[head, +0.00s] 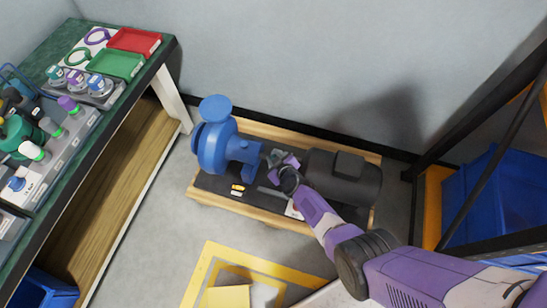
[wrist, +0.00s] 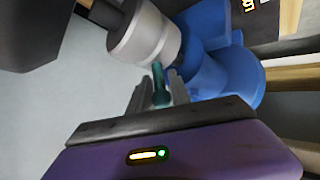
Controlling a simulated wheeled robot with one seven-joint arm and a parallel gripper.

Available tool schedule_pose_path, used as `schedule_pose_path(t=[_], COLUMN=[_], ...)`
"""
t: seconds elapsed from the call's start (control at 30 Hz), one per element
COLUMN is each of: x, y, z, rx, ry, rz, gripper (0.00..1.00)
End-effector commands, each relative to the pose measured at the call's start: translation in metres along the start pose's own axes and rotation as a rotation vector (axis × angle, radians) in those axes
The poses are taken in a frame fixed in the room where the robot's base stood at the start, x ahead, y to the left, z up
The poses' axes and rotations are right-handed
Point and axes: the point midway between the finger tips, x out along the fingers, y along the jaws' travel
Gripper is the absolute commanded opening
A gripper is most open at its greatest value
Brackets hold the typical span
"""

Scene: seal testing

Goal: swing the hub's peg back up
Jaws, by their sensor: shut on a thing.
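The hub (wrist: 143,38) is a light grey cylinder on a dark shaft in the wrist view. A teal peg (wrist: 160,85) sticks out from beside the hub toward my gripper (wrist: 157,88). The gripper's two grey fingers stand on either side of the peg and are shut on it. In the head view my gripper (head: 282,166) reaches in between the blue pump (head: 212,148) and the dark motor (head: 340,178). The arm and gripper hide much of the hub there, and the peg cannot be made out.
Pump and motor sit on a dark plate on a wooden pallet (head: 262,222) by the wall. A workbench with a red tray (head: 134,40) and green tray (head: 117,63) stands left. A rack with a blue bin (head: 495,190) stands right. Yellow floor marking (head: 214,262) lies in front.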

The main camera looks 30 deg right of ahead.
Motion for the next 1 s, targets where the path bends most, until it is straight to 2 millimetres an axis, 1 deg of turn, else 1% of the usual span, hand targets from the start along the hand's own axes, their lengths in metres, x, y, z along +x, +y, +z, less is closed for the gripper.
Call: schedule_pose_path(t=[0.03,0.43,1.0], x=[-0.001,0.006,0.015], y=[0.002,0.015,0.026], z=[-0.003,-0.006,-0.010], rx=[0.008,0.084,0.189], ry=[-0.009,-0.093,-0.206], rz=[-0.011,-0.106,-0.244], gripper=[0.00,0.00,0.00])
